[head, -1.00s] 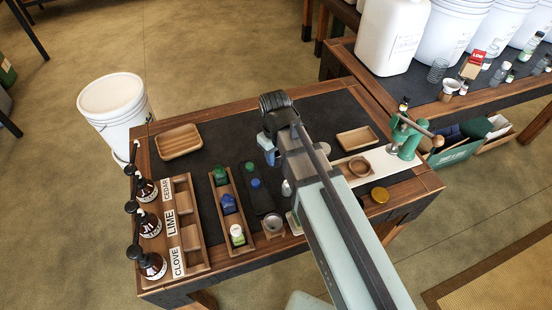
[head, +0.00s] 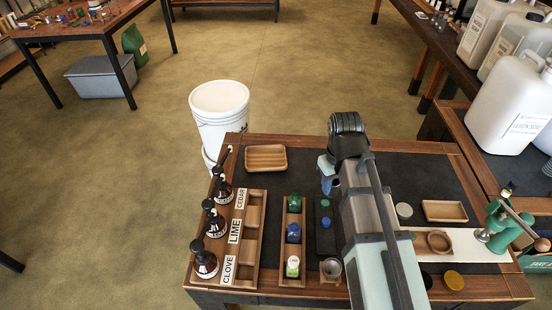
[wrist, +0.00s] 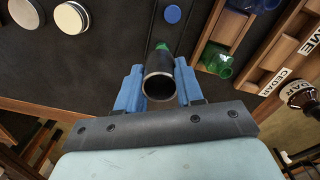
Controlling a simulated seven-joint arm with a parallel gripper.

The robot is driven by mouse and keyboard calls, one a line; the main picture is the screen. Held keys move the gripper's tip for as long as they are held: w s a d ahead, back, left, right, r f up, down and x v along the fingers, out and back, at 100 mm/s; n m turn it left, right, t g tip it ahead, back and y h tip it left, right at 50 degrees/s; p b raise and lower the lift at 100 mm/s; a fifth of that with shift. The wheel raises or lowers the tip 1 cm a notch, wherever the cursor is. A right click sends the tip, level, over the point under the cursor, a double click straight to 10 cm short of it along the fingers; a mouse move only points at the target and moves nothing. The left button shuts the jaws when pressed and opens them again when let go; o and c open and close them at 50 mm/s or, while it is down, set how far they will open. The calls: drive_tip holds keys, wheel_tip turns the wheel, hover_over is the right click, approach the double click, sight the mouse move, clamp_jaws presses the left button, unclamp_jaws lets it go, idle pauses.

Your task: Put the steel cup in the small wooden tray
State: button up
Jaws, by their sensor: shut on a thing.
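My gripper (wrist: 160,88) has its blue fingers shut on a dark metal, hollow cylinder that looks like the steel cup (wrist: 159,86); its open end faces the wrist camera. A small plain wooden tray (head: 444,202) lies empty at the right of the table. A slatted wooden tray (head: 266,147) lies empty at the back left, left of my gripper. I cannot tell the cup's height above the table.
Pump bottles (head: 213,220) and a labelled wooden rack (head: 239,262) stand at the left. A rack of small bottles (head: 292,233) is beside them. A metal cup in a wooden holder (head: 331,268) is near the front. A green press (head: 500,225) stands at the right. A white bucket (head: 220,110) is behind.

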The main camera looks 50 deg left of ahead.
drive_tip(key=s+a+n, duration=0.2)
drive_tip(key=s+a, duration=0.1)
drive_tip(key=a, duration=1.5)
drive_tip(key=m, duration=0.3)
approach(266, 159)
drive_tip(key=shift+d+f, duration=0.1)
drive_tip(key=shift+f, duration=2.35)
drive_tip(key=shift+f, duration=0.15)
drive_tip(key=o, duration=1)
wheel_tip(266, 159, up, 12)
drive_tip(key=shift+s+r, duration=0.1)
drive_tip(key=shift+r, duration=0.1)
